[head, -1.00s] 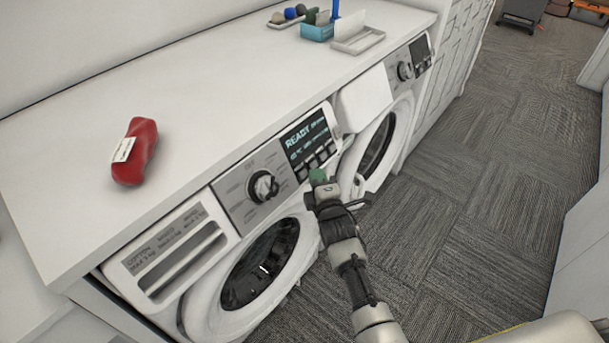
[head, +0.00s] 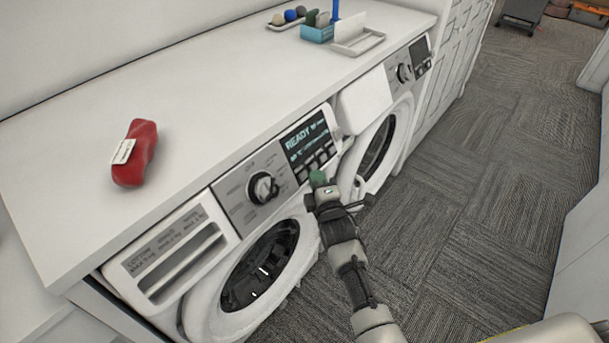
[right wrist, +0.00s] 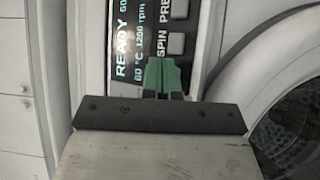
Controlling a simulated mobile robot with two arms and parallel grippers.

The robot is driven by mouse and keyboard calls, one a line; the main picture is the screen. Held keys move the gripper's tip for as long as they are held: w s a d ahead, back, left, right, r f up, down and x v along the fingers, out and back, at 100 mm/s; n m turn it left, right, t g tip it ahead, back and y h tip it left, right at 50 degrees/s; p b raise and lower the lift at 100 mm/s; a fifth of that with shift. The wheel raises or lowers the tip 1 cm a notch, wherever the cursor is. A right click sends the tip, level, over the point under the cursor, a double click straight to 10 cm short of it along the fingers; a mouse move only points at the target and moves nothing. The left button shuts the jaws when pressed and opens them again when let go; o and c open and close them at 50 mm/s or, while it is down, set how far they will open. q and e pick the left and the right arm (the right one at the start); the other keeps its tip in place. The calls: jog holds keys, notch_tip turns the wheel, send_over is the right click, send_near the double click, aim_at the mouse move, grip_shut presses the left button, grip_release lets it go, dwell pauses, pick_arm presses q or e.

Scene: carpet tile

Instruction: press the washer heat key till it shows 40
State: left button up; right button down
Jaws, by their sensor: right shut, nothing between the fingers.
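The near washer's display (head: 305,134) is lit and reads READY in the head view. In the right wrist view the display (right wrist: 128,50) shows READY, what looks like 60 °C, and 1200 rpm. The SPIN key (right wrist: 176,43) shows beside it, with part of the PRE label above. My right gripper (head: 317,176) is shut and empty, its green fingertips at the lower left end of the key row. In the right wrist view the fingertips (right wrist: 163,75) cover the place below SPIN, hiding the key there. I cannot tell whether they touch it. My left gripper is not in view.
The program knob (head: 263,187) is left of the display. A red object with a white label (head: 136,155) lies on the white counter (head: 215,105). A second washer (head: 375,148) stands beyond. Carpeted floor to the right is clear.

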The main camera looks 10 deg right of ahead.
jog(key=shift+w+f, duration=0.1)
dwell(0.7)
jog(key=shift+w+a+f+b, duration=0.1)
jog(key=shift+w+a+b, duration=0.15)
jog(key=shift+b, duration=0.1)
jog(key=shift+w+a+f+b, duration=0.15)
jog(key=shift+w+b, duration=0.05)
jog(key=shift+b, duration=0.2)
dwell(0.5)
dwell(0.4)
jog(key=shift+s+d+r+p, duration=0.35)
jog(key=shift+s+d+p, duration=0.15)
jog(key=shift+p, duration=0.3)
jog(key=shift+a, duration=0.1)
